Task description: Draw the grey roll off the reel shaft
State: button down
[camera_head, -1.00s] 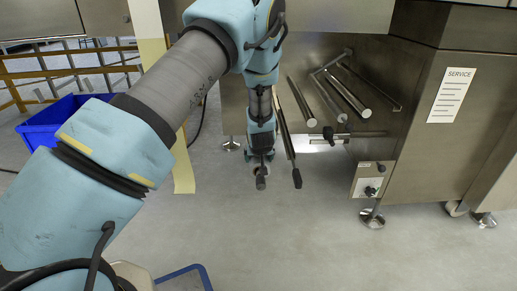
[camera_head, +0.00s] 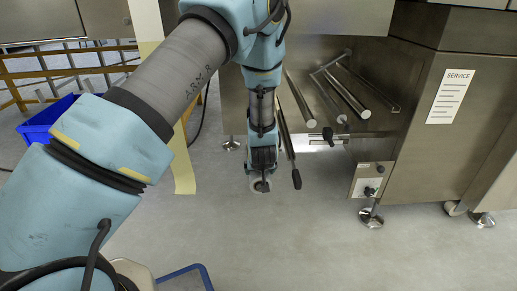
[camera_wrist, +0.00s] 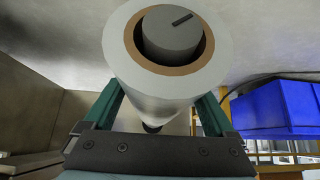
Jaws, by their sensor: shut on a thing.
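The grey roll (camera_wrist: 150,85) is a pale cylinder with a brown core (camera_wrist: 205,50), seen end-on in the wrist view. The dark grey end of the reel shaft (camera_wrist: 170,35) shows inside the core, so the roll is still around the shaft. My gripper (camera_wrist: 160,105) has a teal finger on each side of the roll and is shut on it. In the head view my gripper (camera_head: 262,162) points downward, and the roll's small pale end (camera_head: 260,187) shows just below it. Most of the shaft is hidden by the roll and gripper.
A lever with a black handle (camera_head: 296,179) hangs close to the right of my gripper. Bare metal rods (camera_head: 347,92) and the steel cabinet (camera_head: 440,130) stand further right. A blue bin (camera_head: 42,122) is at left. The floor in front (camera_head: 320,235) is clear.

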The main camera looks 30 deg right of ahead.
jog(key=shift+s+a+p, duration=0.1)
jog(key=shift+s+a, duration=0.2)
jog(key=shift+s, duration=0.4)
jog(key=shift+s+a+p, duration=0.1)
jog(key=shift+s+a, duration=0.25)
jog(key=shift+s, duration=0.3)
jog(key=shift+s+a+p, duration=0.1)
jog(key=shift+s+a, duration=0.2)
jog(key=shift+s, duration=0.4)
jog(key=shift+r, duration=0.1)
jog(key=shift+s+a+p, duration=0.25)
jog(key=shift+s+a, duration=0.05)
jog(key=shift+s, duration=0.35)
jog(key=shift+s+a+p, duration=0.2)
jog(key=shift+s+a, duration=0.1)
jog(key=shift+s, duration=0.3)
jog(key=s+a+p, duration=0.1)
jog(key=s+a, duration=0.5)
jog(key=s, duration=0.7)
